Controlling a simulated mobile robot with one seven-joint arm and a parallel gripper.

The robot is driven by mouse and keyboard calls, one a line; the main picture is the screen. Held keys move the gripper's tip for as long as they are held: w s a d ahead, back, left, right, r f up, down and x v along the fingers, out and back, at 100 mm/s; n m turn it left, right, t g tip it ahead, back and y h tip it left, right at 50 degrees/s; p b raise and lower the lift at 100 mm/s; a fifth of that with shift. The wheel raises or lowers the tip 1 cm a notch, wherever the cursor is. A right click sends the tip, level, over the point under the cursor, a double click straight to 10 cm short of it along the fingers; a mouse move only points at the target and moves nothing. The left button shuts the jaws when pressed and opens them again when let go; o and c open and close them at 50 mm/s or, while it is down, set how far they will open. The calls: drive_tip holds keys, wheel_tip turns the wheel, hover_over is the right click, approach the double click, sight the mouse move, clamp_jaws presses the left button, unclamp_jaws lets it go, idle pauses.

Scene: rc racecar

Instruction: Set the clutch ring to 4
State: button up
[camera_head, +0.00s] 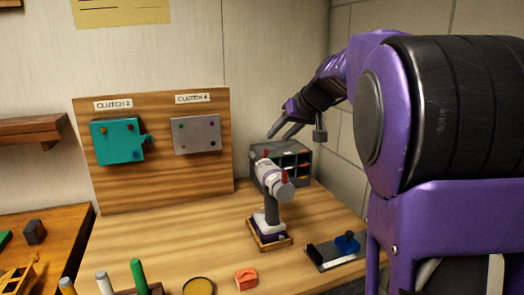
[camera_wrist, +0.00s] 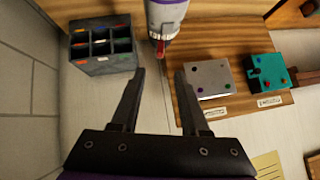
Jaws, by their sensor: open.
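A white and purple drill (camera_head: 270,205) stands upright in a wooden holder (camera_head: 273,243) on the bench. Its light upper body has two red marks. In the wrist view part of the drill (camera_wrist: 167,14) enters from the top edge, with a red tip (camera_wrist: 160,47) at its light ring end; I cannot read any number on the ring. My gripper (camera_head: 279,130) is above and behind the drill, apart from it. In the wrist view my gripper (camera_wrist: 159,72) is open and empty, with the red tip a little beyond and between the fingertips.
A wooden backboard (camera_head: 165,180) holds a teal block (camera_head: 118,141) labelled CLUTCH 2 and a grey plate (camera_head: 196,136) labelled CLUTCH 4. A dark compartment box (camera_head: 297,160) stands behind the drill. A blue part on a dark plate (camera_head: 330,258) lies at right.

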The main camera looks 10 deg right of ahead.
drive_tip(key=x, duration=1)
drive_tip(key=shift+f, duration=0.1)
clamp_jaws()
